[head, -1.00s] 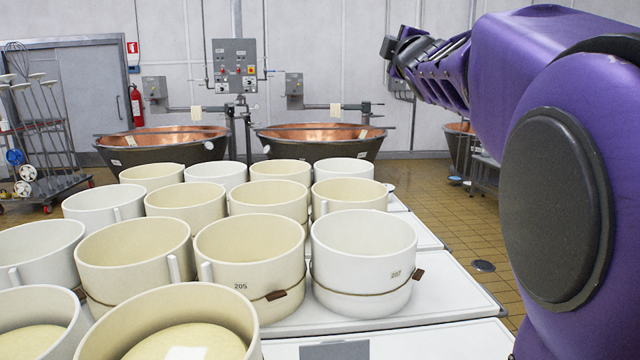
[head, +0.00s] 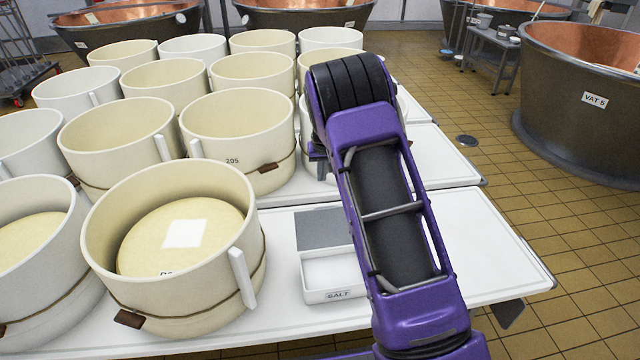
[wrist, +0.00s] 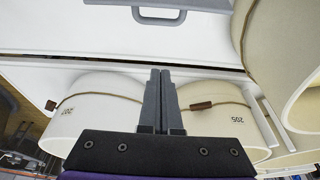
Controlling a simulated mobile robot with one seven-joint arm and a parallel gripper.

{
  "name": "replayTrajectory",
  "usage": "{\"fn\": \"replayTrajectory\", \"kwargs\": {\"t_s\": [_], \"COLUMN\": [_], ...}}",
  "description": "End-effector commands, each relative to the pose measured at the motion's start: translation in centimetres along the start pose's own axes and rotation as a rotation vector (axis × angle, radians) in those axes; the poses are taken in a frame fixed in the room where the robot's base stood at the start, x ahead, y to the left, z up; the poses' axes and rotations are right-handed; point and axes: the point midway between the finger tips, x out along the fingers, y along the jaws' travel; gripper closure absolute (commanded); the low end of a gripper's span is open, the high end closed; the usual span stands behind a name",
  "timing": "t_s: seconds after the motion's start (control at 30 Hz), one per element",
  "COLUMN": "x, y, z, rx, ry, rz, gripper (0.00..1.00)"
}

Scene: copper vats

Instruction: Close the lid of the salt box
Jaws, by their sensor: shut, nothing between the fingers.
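My arm reaches over the table just right of the box and hides part of that side. My gripper is mostly hidden behind my arm in the head view. In the wrist view my gripper (wrist: 160,75) is shut and empty, its two dark fingers together, with moulds behind them.
A large cream mould (head: 175,285) holding a cheese stands close left of the box. Mould 205 (head: 240,140) stands behind it, among several more. The table (head: 490,240) is clear to the right of my arm. A copper vat (head: 590,115) stands on the tiled floor.

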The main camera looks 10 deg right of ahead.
Motion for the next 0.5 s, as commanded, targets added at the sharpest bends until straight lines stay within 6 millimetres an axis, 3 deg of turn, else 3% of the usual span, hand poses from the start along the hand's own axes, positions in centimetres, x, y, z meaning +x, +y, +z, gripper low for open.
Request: {"fn": "replayTrajectory", "kwargs": {"t_s": [0.5], "x": [9.7], "y": [0.1], "z": [0.0], "rx": [-0.006], "ry": [0.002], "rz": [0.005], "gripper": [1.0]}}
